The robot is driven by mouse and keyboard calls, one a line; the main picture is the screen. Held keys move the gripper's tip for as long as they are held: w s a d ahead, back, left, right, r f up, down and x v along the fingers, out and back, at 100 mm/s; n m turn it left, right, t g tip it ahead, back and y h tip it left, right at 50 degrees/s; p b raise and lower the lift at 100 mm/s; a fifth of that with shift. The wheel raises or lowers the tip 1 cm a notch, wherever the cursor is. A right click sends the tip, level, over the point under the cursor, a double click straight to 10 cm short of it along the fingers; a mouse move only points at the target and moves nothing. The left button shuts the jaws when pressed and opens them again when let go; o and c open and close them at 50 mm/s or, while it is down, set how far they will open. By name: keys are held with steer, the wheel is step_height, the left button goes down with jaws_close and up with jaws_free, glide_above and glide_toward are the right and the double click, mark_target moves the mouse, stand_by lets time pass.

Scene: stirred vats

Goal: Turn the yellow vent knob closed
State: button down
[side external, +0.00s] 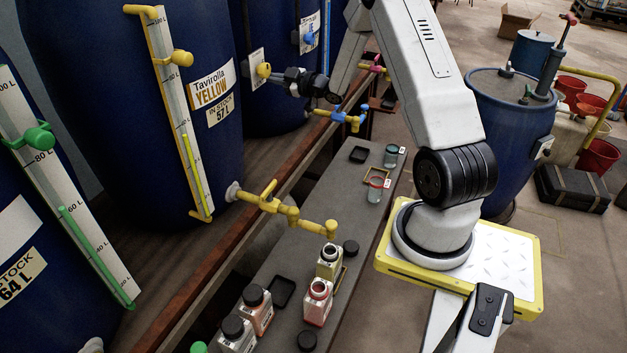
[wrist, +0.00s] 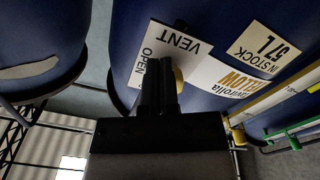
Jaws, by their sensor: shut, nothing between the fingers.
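The yellow vent knob (side external: 263,70) sits on a white plate (side external: 256,57) on the right side of the blue Tavirolla Yellow vat (side external: 158,130). My gripper (side external: 279,78) is just right of the knob, with its fingers pointing at the vat. In the wrist view the shut, empty fingers (wrist: 160,84) cover part of the plate (wrist: 196,62), which reads VENT and OPEN. A sliver of the yellow knob (wrist: 180,80) shows beside the fingers; the rest is hidden. I cannot tell whether the fingers touch the knob. Its turned position is unclear.
A yellow level gauge (side external: 172,110) stands on the vat's front, and a yellow tap pipe (side external: 275,203) projects below. Another blue vat (side external: 278,25) is behind. Bottles, lids and jars stand on the grey bench (side external: 330,190). A blue drum (side external: 505,120) is at the right.

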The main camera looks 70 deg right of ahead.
steer(key=shift+d+f, duration=0.15)
steer(key=shift+f, duration=0.1)
steer(key=shift+s, duration=0.1)
steer(key=shift+s, duration=2.9)
